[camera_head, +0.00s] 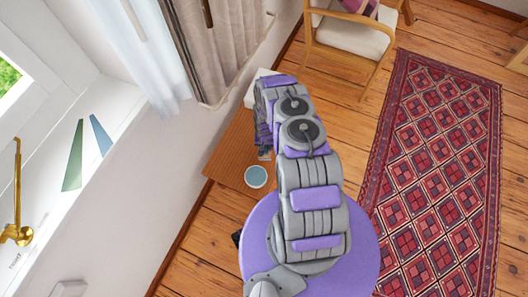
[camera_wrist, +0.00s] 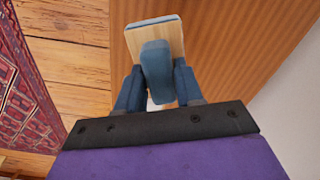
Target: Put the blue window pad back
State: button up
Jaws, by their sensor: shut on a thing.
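My gripper (camera_wrist: 158,88) is shut on the blue window pad (camera_wrist: 156,68) in the wrist view. The pad has a pale wooden plate with a blue far edge and a blue-grey grip between my two dark blue fingers. In the head view my gripper (camera_head: 264,153) is low over a brown wooden surface, mostly hidden behind my arm, and the pad cannot be made out clearly. On the white window sill (camera_head: 98,110) at the left lie a slim blue wedge shape (camera_head: 101,135) and a green one (camera_head: 73,157), both apart from my gripper.
A pale blue round dish (camera_head: 256,177) stands on the brown wooden surface (camera_head: 228,158), close to my gripper. A brass window handle (camera_head: 17,215) is at the left. Curtains (camera_head: 215,50) hang above. A chair (camera_head: 350,38) and red rug (camera_head: 435,170) are on the right.

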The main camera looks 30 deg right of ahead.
jog(key=shift+a+f, duration=0.3)
jog(key=shift+f, duration=0.55)
jog(key=shift+a+f, duration=0.45)
jog(key=shift+a, duration=0.05)
jog(key=shift+f+b, duration=0.35)
jog(key=f, duration=0.1)
jog(key=d+f, duration=0.1)
jog(key=f, duration=0.1)
jog(key=shift+f+b, duration=0.1)
jog(key=shift+b, duration=0.3)
jog(key=shift+d, duration=0.15)
jog(key=shift+c, duration=0.3)
jog(key=o, duration=0.6)
jog(key=shift+c, duration=0.2)
jog(key=o, duration=0.4)
jog(key=shift+a, duration=0.45)
jog(key=shift+o, duration=0.2)
jog(key=shift+d, duration=0.15)
jog(key=shift+d, duration=0.1)
